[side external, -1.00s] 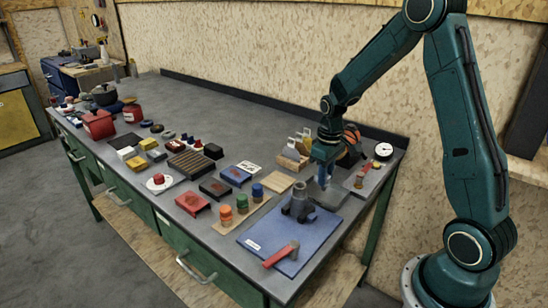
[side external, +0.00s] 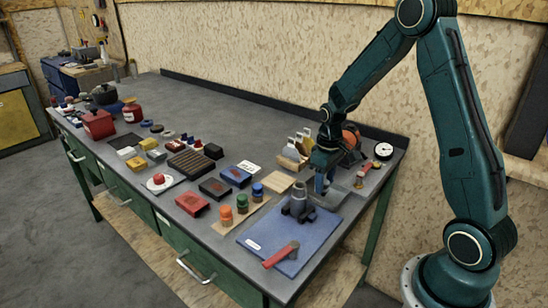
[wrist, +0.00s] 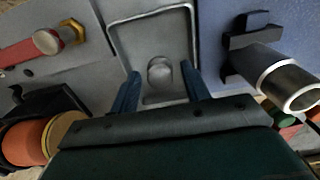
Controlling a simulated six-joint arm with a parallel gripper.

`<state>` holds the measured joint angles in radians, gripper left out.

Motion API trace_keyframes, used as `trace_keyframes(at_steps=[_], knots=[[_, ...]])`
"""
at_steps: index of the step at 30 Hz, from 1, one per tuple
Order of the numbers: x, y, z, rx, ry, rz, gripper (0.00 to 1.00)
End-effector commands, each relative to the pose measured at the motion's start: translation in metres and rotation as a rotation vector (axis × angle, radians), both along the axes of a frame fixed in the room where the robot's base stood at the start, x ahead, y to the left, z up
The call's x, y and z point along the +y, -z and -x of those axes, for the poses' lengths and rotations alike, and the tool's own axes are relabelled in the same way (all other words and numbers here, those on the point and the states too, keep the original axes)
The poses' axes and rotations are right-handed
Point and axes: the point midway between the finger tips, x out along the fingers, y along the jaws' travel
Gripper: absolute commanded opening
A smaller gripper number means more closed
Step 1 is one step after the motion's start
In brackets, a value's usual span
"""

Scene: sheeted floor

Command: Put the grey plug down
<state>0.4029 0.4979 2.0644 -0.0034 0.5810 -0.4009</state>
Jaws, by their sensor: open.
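The grey plug (wrist: 160,71) is a small rounded piece in the wrist view, sitting on the floor of a shallow grey tray (wrist: 150,12) with a raised rim. My gripper (wrist: 161,80) is open, with its blue fingers on the left and right of the plug and a gap on each side. In the side view my gripper (side external: 320,186) points down low over the tray at the right end of the bench. The plug cannot be made out in that view.
A blue mat (side external: 315,238) beside the tray bears a grey pipe fitting (side external: 298,204) and a red-handled tool (side external: 281,254). An orange-ended device (side external: 350,136) and a dial gauge (side external: 383,150) stand behind. Several coloured jars and blocks lie to the left.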

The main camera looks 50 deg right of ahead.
Motion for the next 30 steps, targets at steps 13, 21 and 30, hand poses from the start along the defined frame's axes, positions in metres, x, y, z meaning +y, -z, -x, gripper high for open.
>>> trace_keyframes(at_steps=[13,21,30], knots=[[-0.001,-0.028,-0.001,-0.005,0.000,0.002,0.47],[-0.001,-0.071,-0.001,-0.006,0.000,0.002,0.47],[-0.001,-0.112,-0.001,-0.004,0.000,0.001,0.47]])
